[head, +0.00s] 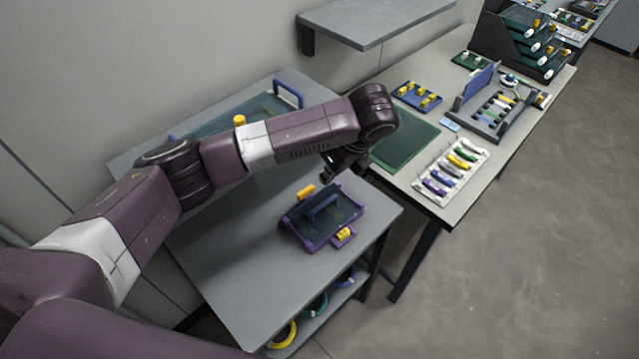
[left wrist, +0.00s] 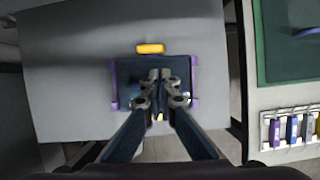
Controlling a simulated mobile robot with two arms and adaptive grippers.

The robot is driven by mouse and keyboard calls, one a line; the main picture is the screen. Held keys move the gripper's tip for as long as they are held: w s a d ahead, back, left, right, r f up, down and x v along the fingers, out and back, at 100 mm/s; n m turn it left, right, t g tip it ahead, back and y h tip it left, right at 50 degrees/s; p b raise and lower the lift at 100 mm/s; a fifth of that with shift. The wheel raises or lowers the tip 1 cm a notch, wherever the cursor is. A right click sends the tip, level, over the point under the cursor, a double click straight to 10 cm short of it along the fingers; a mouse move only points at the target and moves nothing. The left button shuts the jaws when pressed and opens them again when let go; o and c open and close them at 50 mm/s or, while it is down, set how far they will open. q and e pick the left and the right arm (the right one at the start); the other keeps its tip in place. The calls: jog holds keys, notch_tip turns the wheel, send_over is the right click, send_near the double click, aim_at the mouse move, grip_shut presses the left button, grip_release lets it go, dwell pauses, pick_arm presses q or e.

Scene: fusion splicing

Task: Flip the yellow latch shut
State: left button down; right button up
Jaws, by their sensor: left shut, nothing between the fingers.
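A dark blue tray-like box (head: 322,222) with purple corners and a blue handle bar sits on the grey cart top. One yellow latch (head: 306,192) sticks out beyond its back edge; it also shows in the left wrist view (left wrist: 150,48). A second yellow latch (head: 344,234) lies at the box's front edge, in a purple mount. In the left wrist view it is mostly hidden behind the fingers. My left gripper (head: 328,176) is shut and empty, above and behind the box, apart from the back latch. In the left wrist view its fingertips (left wrist: 160,75) overlap the box.
A blue-handled tray (head: 240,113) lies at the cart's back, partly behind my left arm. The bench to the right carries a green mat (head: 405,140), a white rack of coloured pieces (head: 450,172) and a grey holder (head: 490,112). The cart top left of the box is clear.

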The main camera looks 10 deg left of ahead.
aim_at(306, 192)
pick_arm(q)
jog(key=shift+s+r, duration=0.2)
jog(key=shift+s, duration=0.2)
jog(key=shift+a+f, duration=0.1)
jog(key=shift+f, duration=0.15)
jog(key=p+x, duration=0.2)
jog(key=x, duration=0.7)
jog(key=shift+w, duration=0.2)
jog(key=shift+w+f, duration=0.1)
jog(key=shift+f, duration=0.25)
pick_arm(e)
jog(key=shift+s+r, duration=0.9)
